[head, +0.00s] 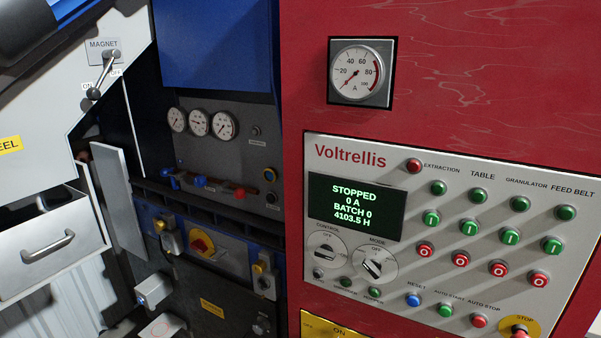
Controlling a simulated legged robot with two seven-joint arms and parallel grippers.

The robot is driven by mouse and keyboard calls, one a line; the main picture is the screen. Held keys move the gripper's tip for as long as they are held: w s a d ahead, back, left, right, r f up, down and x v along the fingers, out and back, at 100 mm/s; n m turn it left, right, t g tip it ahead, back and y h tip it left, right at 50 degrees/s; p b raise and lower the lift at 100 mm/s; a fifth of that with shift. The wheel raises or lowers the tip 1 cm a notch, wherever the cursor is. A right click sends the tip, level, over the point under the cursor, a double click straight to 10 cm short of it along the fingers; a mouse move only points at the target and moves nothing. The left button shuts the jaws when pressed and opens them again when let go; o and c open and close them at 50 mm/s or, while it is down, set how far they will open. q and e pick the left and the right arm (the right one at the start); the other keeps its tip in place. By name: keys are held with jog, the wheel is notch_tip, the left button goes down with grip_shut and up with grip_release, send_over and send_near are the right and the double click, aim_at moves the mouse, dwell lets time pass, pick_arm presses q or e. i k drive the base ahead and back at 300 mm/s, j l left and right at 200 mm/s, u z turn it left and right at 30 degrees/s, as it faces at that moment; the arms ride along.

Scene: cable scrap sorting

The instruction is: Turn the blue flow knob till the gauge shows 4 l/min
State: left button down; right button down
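Three small round white gauges sit in a row on the dark recessed panel: the left gauge (176,120), the middle gauge (198,123) and the right gauge (223,125). Their scales are too small to read, so I cannot tell which one shows flow. I cannot tell whether this blue part is the flow knob. Neither of my grippers is recognisable in the head view, and nothing is seen touching the blue part.
A red cabinet fills the right, with an ammeter (357,73) near 0 and a control panel (408,260); its display (355,207) reads STOPPED. A dark ledge (210,213) runs below the recess. A grey drawer (45,245) stands out at left.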

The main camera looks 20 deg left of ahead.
aim_at(200, 182)
jog(key=u, duration=1.25)
